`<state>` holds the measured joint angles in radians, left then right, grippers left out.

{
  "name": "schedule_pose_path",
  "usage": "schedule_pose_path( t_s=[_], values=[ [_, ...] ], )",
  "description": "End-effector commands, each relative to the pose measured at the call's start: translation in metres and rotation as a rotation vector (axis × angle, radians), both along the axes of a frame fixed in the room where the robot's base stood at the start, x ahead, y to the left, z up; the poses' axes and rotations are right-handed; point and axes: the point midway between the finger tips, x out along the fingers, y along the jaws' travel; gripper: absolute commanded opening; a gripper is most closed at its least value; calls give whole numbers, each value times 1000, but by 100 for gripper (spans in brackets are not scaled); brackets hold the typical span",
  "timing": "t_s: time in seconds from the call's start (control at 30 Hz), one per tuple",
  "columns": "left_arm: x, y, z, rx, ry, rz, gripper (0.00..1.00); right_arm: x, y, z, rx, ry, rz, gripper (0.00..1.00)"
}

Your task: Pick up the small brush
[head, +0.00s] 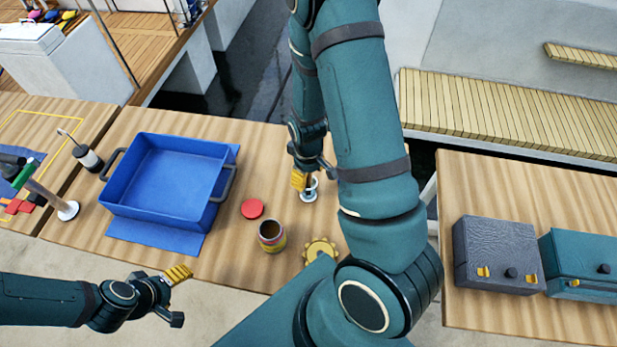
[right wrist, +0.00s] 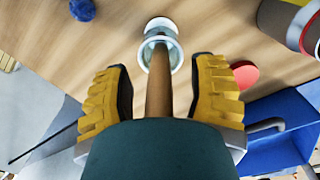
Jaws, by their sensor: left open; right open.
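A brown wooden handle (right wrist: 158,92), which I take to be the small brush, stands in a white-ringed, partly clear holder (right wrist: 161,52). Its bristles are not visible. My right gripper (right wrist: 162,82) is open, with a yellow finger on each side of the handle and a gap visible on both sides. In the head view the right gripper (head: 301,181) is beside the holder (head: 309,191) on the table, partly hidden by my right arm. My left gripper (head: 176,284) is open and empty in front of the table's near edge.
A blue tray (head: 117,196) with handles is left of the holder. A red disc (head: 252,208), a can (head: 271,237) and a yellow gear-shaped piece (head: 320,249) lie nearby. A grey case (head: 496,250) and a teal case (head: 583,259) stand on the right table.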

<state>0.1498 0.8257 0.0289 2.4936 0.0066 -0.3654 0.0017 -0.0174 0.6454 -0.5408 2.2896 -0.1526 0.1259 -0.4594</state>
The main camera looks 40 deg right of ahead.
Motion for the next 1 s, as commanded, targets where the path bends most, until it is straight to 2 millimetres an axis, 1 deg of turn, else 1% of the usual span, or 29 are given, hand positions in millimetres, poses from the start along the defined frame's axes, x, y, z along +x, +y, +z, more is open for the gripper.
schedule_pose_path(
  t_s=[0.13,0.17,0.2,0.3,0.67,0.73,0.87,1.0],
  values=[
    [0,0,0,0,0,0,69,0,0,1,0,0,0,56],
    [0,0,0,0,0,0,69,0,0,1,0,0,0,45],
    [0,0,0,0,0,0,69,0,0,1,0,0,0,31],
    [0,0,0,0,0,0,69,0,0,1,0,0,0,0],
    [0,0,0,0,0,0,69,0,0,1,0,0,0,0],
    [0,0,1,0,0,0,69,0,0,3,0,0,0,0],
    [0,0,4,-1,0,0,69,1,0,19,-1,-4,1,0],
    [0,0,10,-1,0,0,69,1,0,46,0,-5,0,0]
  ],
)
